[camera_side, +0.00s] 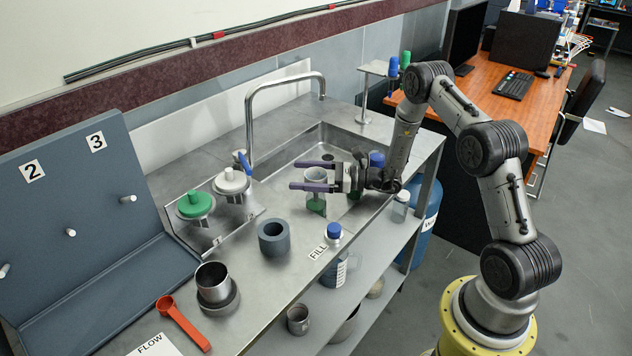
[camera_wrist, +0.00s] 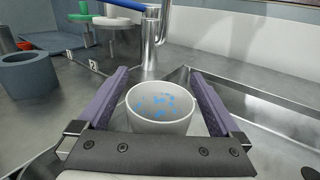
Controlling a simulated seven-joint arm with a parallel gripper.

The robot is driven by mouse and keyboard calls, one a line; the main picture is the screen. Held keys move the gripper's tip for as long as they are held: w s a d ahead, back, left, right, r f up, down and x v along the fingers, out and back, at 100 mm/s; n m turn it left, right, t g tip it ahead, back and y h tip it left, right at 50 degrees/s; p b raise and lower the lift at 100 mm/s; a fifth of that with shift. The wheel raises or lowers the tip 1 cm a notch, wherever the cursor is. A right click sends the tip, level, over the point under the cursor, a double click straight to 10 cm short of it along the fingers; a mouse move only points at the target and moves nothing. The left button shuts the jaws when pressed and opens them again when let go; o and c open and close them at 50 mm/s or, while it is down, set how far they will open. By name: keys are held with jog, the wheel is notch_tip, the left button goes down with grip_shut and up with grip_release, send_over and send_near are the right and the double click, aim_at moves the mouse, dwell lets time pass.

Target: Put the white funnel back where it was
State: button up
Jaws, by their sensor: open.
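The white funnel (camera_side: 231,180) appears to be the white piece with a short upright stem, seated at the rear place of a steel holder beside the sink. It also shows near the top of the wrist view (camera_wrist: 110,21). My gripper (camera_side: 297,175) is open over the sink, well to the right of it. A pale cup (camera_side: 316,183) with green at its lower part is between my purple fingers. In the wrist view this cup (camera_wrist: 160,122) has a round open rim and blue specks inside. Gaps show between its wall and both fingers.
A green stemmed piece (camera_side: 194,205) sits beside the white one. The bent faucet (camera_side: 249,120) stands behind the sink. A grey ring (camera_side: 274,238), steel cup (camera_side: 212,277) and red scoop (camera_side: 183,322) are on the counter.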

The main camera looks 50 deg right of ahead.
jog(key=c, duration=1.4)
